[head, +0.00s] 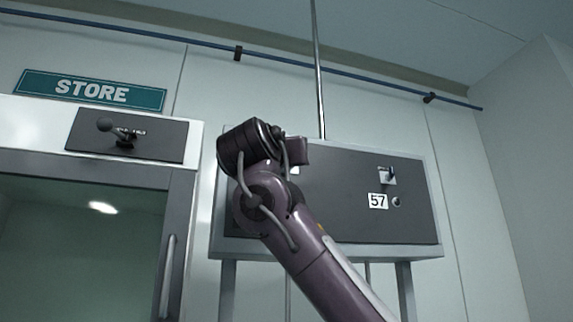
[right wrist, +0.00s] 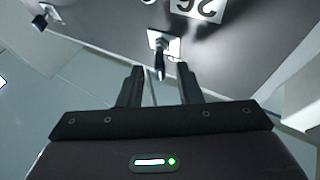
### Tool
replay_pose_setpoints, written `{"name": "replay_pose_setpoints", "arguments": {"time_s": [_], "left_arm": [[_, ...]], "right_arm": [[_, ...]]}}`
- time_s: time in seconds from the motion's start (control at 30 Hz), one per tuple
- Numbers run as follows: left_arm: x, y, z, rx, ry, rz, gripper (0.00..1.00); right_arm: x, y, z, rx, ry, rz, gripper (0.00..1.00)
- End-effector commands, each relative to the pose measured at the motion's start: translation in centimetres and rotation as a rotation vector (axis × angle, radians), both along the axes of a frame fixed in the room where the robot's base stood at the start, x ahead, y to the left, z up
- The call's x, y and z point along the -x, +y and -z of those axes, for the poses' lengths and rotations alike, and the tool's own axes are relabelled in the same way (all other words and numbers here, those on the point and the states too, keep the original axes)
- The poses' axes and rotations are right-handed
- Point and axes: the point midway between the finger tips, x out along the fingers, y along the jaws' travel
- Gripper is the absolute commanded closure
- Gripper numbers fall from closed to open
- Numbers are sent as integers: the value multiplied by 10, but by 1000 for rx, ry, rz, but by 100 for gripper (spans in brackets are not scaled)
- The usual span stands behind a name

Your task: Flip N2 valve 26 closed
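In the right wrist view, the upside-down label 26 (right wrist: 197,8) is partly cut by the top edge. Below it is the valve 26 lever (right wrist: 160,62), a dark handle on a small white plate. My right gripper (right wrist: 159,76) is open, with one finger on each side of the lever's line. The handle's tip lies near the gap between the fingertips; I cannot tell whether they touch it. In the head view my right arm reaches up from the bottom and hides the left part of the grey panel (head: 340,225), including valve 26. My left gripper is not in view.
To the left are a STORE sign (head: 92,90), a dark plate with a lever (head: 85,140) and a glass door with a handle (head: 167,275).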

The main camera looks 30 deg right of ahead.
Motion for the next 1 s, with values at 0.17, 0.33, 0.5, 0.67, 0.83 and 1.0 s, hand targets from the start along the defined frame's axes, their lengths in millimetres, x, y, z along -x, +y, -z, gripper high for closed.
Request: {"name": "replay_pose_setpoints", "arguments": {"time_s": [0.17,0.33,0.5,0.67,0.83,1.0], "left_arm": [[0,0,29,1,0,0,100],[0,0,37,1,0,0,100],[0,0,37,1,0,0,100],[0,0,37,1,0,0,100],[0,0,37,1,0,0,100],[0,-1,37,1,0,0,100]], "right_arm": [[21,22,18,3,-3,-2,68],[33,33,21,2,-1,-1,68],[35,35,21,0,0,0,68],[35,35,20,0,0,0,68],[35,35,20,1,0,-1,68],[35,35,20,1,0,-1,68]]}}
